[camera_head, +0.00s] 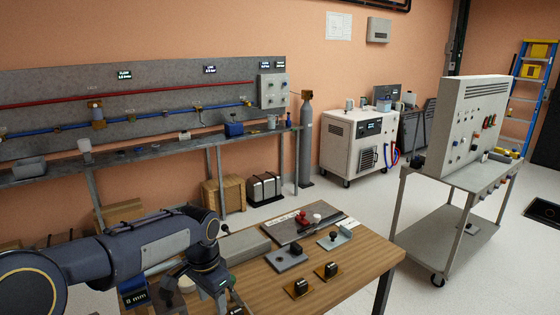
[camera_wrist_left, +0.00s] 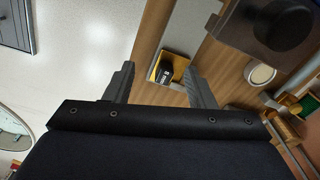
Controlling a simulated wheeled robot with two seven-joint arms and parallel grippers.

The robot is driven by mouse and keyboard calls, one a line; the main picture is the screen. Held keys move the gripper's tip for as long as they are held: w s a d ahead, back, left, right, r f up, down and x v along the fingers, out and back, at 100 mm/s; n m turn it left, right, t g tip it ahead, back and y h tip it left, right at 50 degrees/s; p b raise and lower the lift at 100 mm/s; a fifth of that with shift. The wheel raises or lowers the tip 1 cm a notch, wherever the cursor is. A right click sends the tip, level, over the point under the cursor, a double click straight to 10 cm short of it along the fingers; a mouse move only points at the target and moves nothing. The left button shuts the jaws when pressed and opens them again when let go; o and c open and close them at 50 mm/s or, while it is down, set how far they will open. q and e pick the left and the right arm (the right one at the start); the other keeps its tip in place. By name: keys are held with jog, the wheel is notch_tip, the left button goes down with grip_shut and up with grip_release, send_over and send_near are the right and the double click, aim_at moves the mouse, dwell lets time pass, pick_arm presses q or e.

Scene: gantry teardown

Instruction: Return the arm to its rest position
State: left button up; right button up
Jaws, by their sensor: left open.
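My left arm (camera_head: 140,250) comes in from the left in the head view and reaches over the near left part of the wooden table (camera_head: 355,262). Its wrist bends downward there. In the left wrist view the two fingers of my left gripper (camera_wrist_left: 159,86) are wide apart with nothing held between them. A small black labelled block on a yellow-edged base (camera_wrist_left: 168,70) shows beyond the fingers, apart from them. In the head view the fingertips are hard to make out against the table clutter. My right gripper is not in view.
Two small plates with black blocks, one nearer (camera_head: 298,288) and one farther (camera_head: 327,270), lie on the table. A panel cart (camera_head: 450,205) stands right. Floor between is clear.

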pick_arm(q)
jog(key=s+a+r+n+t+h, duration=0.1)
jog(key=s+a+r+n, duration=0.15)
jog(key=s, duration=0.45)
jog(key=s+a+r+n+t+h, duration=0.1)
jog(key=s+a+r+n, duration=0.1)
jog(key=s+a+r, duration=0.3)
jog(key=s+d+f+n+t, duration=0.1)
jog(key=s+f+n, duration=0.1)
jog(key=s, duration=0.5)
jog(key=s+d+f+n+t+h, duration=0.1)
jog(key=s+f+n+t, duration=0.1)
jog(key=s, duration=0.5)
jog(key=shift+s+d+f+n+h, duration=0.2)
jog(key=shift+s+f+n+h, duration=0.15)
jog(key=shift+f+n, duration=0.25)
